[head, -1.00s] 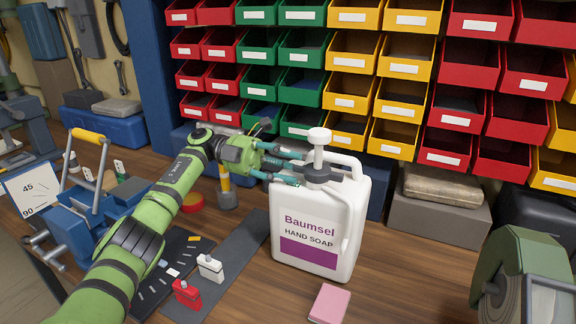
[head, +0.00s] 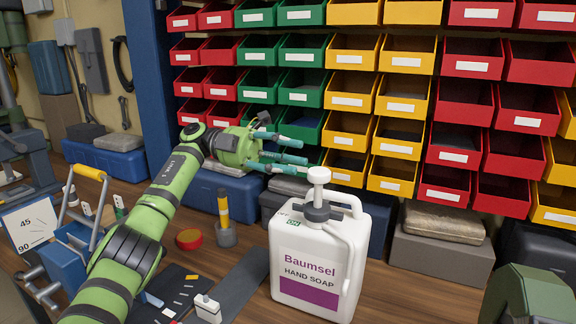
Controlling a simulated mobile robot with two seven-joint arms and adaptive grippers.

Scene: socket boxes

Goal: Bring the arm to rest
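My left gripper (head: 284,147) is raised above the bench, in front of the lower green and yellow bins. Its fingers are spread apart with nothing between them. It is above and to the left of the white hand soap jug (head: 318,262), clear of its pump. The jug stands upright on the bench. My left arm comes in from the bottom left. My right gripper is not in the head view.
Rows of red, green and yellow bins (head: 350,100) fill the wall behind. A cup with a yellow-handled tool (head: 225,235), a red round tin (head: 189,239) and a small white bottle (head: 208,308) stand near my arm.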

